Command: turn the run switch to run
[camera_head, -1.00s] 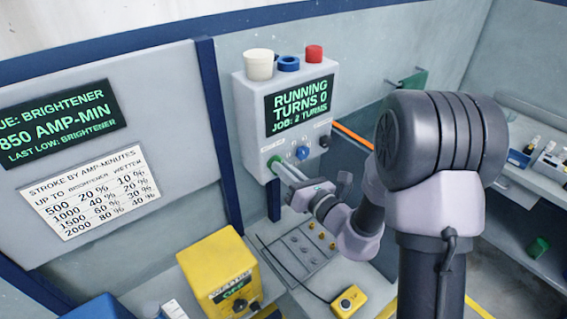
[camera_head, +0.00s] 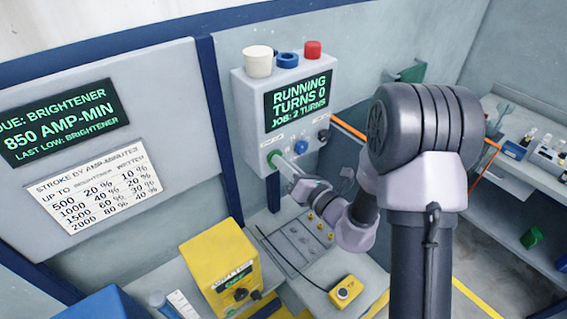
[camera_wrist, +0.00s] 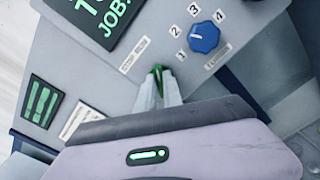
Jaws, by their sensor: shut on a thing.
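The run switch is a small green knob (camera_wrist: 157,70) on the lower left of the grey control box (camera_head: 246,110). My gripper (camera_wrist: 159,84) is shut on the green knob, with its two pale fingers on either side of it. In the head view my gripper (camera_head: 285,167) reaches the box's front from the right, and the knob (camera_head: 273,157) is mostly hidden. The screen (camera_head: 299,102) on the box reads RUNNING, TURNS 0, JOB: 2 TURNS.
A blue dial (camera_wrist: 204,38) marked 1 to 4 sits right of the green knob, with a black knob (camera_head: 323,135) beyond. White, blue and red parts top the box. A yellow box (camera_head: 222,262) and a yellow button box (camera_head: 346,291) stand below.

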